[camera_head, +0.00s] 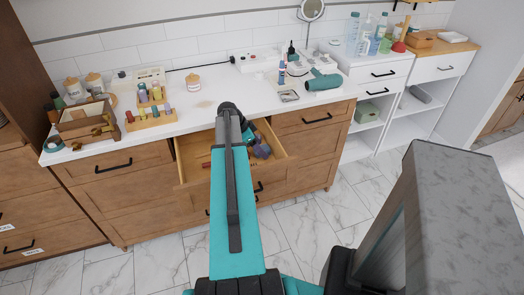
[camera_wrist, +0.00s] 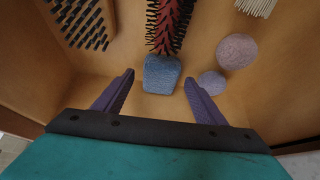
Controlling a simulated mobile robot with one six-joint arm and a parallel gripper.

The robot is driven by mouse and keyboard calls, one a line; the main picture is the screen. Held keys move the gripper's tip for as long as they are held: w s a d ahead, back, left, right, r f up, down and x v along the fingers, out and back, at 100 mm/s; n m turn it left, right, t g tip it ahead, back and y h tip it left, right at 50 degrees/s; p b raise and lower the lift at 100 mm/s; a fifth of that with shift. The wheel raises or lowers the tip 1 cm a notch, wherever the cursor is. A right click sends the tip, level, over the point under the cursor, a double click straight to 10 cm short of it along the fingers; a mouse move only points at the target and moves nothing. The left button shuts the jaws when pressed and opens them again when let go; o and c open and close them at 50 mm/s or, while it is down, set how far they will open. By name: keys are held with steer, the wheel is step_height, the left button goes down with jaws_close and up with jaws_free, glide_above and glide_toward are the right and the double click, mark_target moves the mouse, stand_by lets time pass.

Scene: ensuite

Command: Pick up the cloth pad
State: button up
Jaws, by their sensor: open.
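A blue-grey, textured pad (camera_wrist: 161,74), which looks like the cloth pad, lies on the drawer floor in the wrist view. My gripper (camera_wrist: 159,79) is open, with one purple finger on each side of the pad. Gaps show between the fingers and the pad, and the jaws hold nothing. In the head view my gripper (camera_head: 261,149) is down inside the open wooden drawer (camera_head: 192,154). My arm hides much of the drawer there, and I cannot make out the pad in that view.
A dark-red bristled brush (camera_wrist: 171,25) lies right behind the pad. A pinkish round pad (camera_wrist: 237,51) and a smaller mauve round one (camera_wrist: 211,83) lie to the right. A black-toothed item (camera_wrist: 80,22) is at the left. The drawer walls are close around my gripper.

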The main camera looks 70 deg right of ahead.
steer(key=shift+f, duration=0.25)
steer(key=shift+c, duration=0.5)
steer(key=shift+s, duration=0.1)
steer(key=c, duration=1)
